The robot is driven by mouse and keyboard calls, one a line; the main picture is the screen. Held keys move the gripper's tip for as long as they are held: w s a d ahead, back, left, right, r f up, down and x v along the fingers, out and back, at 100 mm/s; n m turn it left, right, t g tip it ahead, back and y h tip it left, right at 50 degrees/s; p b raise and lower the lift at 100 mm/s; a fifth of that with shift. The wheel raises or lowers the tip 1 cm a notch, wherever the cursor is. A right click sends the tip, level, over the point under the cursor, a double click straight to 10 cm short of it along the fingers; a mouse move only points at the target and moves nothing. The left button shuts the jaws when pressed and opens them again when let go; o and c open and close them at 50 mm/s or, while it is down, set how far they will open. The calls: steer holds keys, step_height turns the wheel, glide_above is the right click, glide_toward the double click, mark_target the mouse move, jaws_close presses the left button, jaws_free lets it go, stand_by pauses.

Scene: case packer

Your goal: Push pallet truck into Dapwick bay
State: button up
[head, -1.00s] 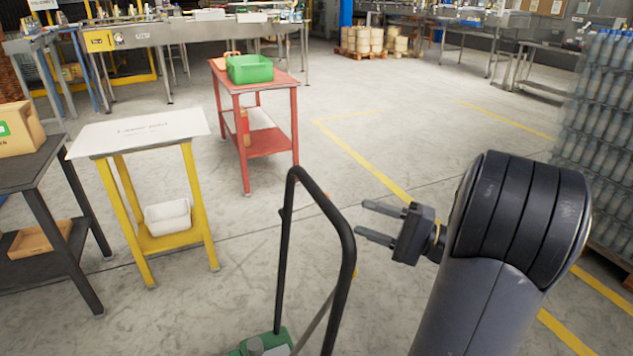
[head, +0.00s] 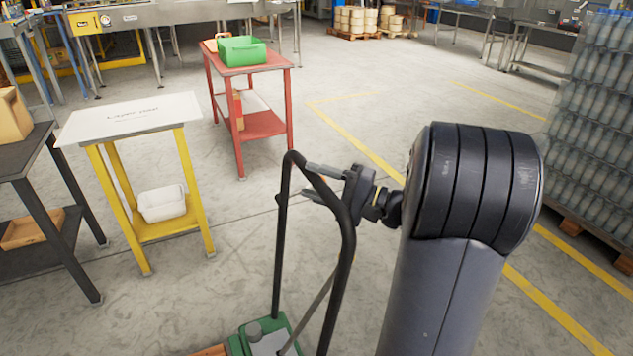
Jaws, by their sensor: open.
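The pallet truck shows in the head view by its black looped handle (head: 347,240) and its green base (head: 262,338) at the bottom edge; the rest of the truck is cut off. My gripper (head: 308,180) is open, its two fingers pointing left at the upper right part of the handle loop. The fingers overlap the handle bar in the picture; I cannot tell whether they touch it. Yellow floor lines (head: 357,146) mark areas on the floor, but no bay name is readable.
A red table (head: 262,124) with a green bin (head: 242,50) stands ahead. A yellow-legged stand (head: 130,118) and a dark table (head: 60,240) stand at left. Stacked bottles (head: 597,130) on a pallet are at right. Open floor lies between the red table and bottles.

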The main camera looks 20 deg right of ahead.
steer(key=shift+w, duration=0.1)
steer(key=shift+c, duration=0.3)
jaws_close()
